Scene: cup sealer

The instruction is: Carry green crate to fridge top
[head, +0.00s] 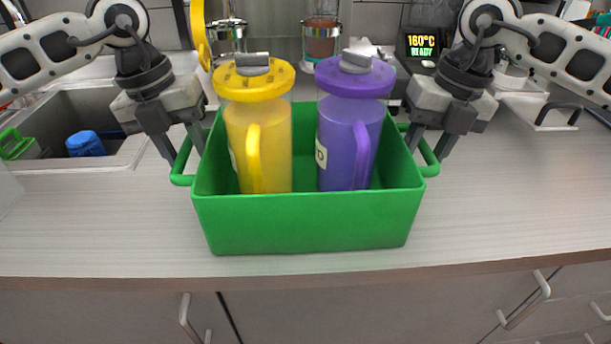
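The green crate (305,224) is at the front middle of the counter in the head view. It looks level, and I cannot tell if it rests on the counter or is just above it. A yellow pitcher (262,145) and a purple pitcher (347,145) stand upright inside it. My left gripper (182,158) is at the crate's left handle, its fingers on either side of the bar. My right gripper (428,152) is at the right handle in the same way. Whether the fingers press on the handles is hard to see. The fridge is not in view.
A sink (105,115) with a blue item (86,144) and a green-handled item (17,145) is at the left. The counter (500,205) is clear on both sides. Drawers with handles are below its front edge.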

